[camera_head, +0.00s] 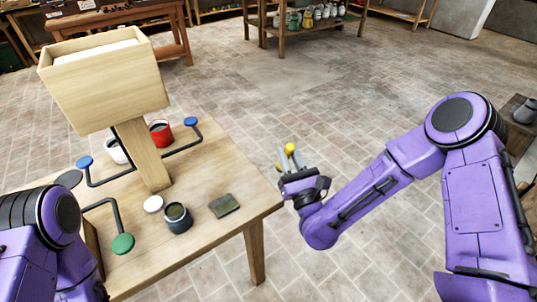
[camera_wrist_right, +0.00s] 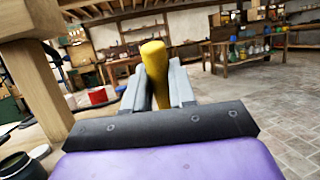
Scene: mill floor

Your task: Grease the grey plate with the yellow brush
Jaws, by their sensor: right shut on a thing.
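My right gripper (camera_head: 287,160) is to the right of the table's edge, shut on the yellow brush (camera_head: 290,148). In the right wrist view the brush (camera_wrist_right: 154,60) stands up between the two fingers (camera_wrist_right: 158,85); its bristles cannot be made out. The grey plate (camera_head: 69,179) is a dark round disc at the table's left side, beside a blue disc (camera_head: 84,162) and above my left arm. An open dark pot (camera_head: 178,218) stands near the table's front; its contents look dark. My left gripper is not in view; only part of the left arm shows.
A wooden hopper (camera_head: 104,84) on a slanted post rises from the table (camera_head: 223,172). Bent rods carry another blue disc (camera_head: 191,121) and a green disc (camera_head: 122,243). A red pot (camera_head: 160,134), a white lid (camera_head: 153,204) and a dark block (camera_head: 224,206) are nearby. Floor right of the table is free.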

